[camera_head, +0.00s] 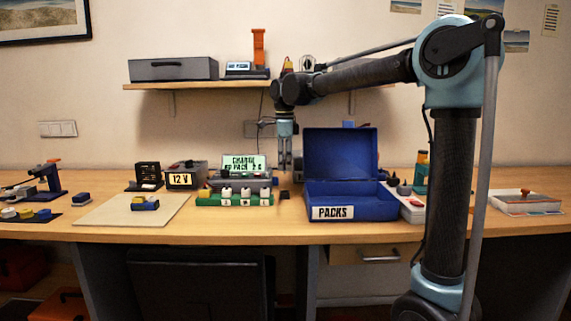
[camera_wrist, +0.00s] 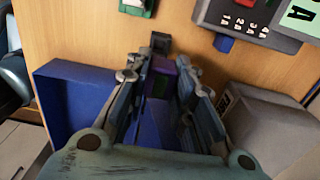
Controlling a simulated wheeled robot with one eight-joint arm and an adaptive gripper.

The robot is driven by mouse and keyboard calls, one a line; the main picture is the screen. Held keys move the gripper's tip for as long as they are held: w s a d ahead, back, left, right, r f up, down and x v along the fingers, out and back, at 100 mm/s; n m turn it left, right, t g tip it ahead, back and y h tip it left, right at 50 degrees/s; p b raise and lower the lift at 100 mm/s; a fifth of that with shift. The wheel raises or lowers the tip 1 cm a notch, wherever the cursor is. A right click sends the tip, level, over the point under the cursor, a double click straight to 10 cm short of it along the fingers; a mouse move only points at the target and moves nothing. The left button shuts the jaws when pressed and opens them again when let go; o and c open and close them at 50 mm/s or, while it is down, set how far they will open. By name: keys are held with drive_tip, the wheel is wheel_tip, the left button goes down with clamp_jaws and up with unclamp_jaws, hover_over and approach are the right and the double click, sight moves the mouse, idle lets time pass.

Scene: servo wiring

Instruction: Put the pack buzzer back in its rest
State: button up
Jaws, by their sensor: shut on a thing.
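My gripper (camera_head: 285,172) points down just left of the blue PACKS box, low over the desk. In the wrist view its fingers (camera_wrist: 163,72) are shut on a small purple piece with a dark green patch (camera_wrist: 161,64), apparently the pack buzzer. The fingers hide its sides, and in the head view it is too small to make out. A small dark block (camera_head: 284,195) stands on the desk on the robot's side of the gripper; it also shows just past the fingertips in the wrist view (camera_wrist: 160,42). I cannot tell if it is the rest.
The open blue PACKS box (camera_head: 370,207) stands close at right, lid raised. A green strip with white parts (camera_head: 233,200) and a charger with a lit sign (camera_head: 243,164) stand close at left. A pale mat (camera_head: 110,213) lies farther left. The front desk edge is clear.

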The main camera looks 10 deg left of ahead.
sight(285, 169)
drive_tip(key=shift+f, duration=2.8)
drive_tip(key=shift+s+f, duration=0.1)
drive_tip(key=shift+f, duration=1.2)
drive_tip(key=o, duration=1)
wheel_tip(285, 169, up, 12)
drive_tip(key=shift+f, duration=0.1)
